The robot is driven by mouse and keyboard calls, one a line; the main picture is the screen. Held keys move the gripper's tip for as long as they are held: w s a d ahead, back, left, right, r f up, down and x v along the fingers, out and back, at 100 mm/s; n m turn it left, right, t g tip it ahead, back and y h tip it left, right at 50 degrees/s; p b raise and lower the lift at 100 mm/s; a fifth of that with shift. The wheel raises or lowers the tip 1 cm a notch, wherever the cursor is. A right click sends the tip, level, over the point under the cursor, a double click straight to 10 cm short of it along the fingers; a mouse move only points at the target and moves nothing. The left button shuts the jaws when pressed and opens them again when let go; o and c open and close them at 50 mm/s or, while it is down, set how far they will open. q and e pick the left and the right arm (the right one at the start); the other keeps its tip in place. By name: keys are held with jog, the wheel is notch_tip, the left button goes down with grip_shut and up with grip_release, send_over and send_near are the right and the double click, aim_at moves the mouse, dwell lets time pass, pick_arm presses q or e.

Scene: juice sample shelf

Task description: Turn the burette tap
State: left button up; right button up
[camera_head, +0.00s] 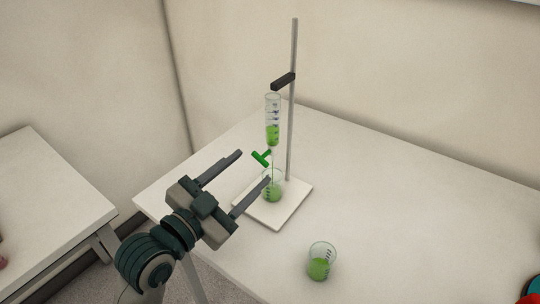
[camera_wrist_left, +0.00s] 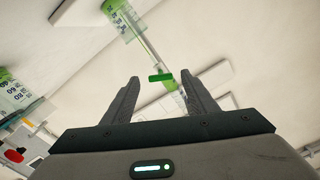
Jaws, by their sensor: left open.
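The green tap (camera_head: 261,158) sits below the tube, and in the left wrist view the green tap bar (camera_wrist_left: 161,77) lies between the fingertips. My left gripper (camera_head: 255,167) is open, its two fingers either side of the tap, with no clear contact. A flask with green liquid (camera_head: 273,193) stands under the burette, partly behind a finger. My right gripper is not in view.
The stand has a thin rod (camera_head: 292,100), a dark clamp (camera_head: 283,81) and a white base (camera_head: 280,214). A beaker with green liquid (camera_head: 320,262) stands nearer on the white table (camera_head: 400,215). Red and teal items sit at the right edge. Another table (camera_head: 45,200) is at left.

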aim_at(270, 153)
pick_arm(q)
jog(key=p+x, duration=0.1)
jog(key=x, duration=0.6)
jog(key=shift+w+d, duration=0.25)
jog(key=shift+w, duration=0.05)
jog(key=shift+w+d, duration=0.3)
jog(key=shift+w, duration=0.15)
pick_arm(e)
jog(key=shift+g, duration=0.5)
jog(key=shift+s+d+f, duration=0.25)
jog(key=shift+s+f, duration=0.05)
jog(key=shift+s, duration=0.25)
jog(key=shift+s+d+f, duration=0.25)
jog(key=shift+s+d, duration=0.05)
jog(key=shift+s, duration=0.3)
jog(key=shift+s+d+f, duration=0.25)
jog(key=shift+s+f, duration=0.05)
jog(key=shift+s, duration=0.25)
pick_arm(q)
jog(key=shift+p, duration=0.3)
jog(key=c, duration=1.1)
jog(key=shift+o, duration=0.2)
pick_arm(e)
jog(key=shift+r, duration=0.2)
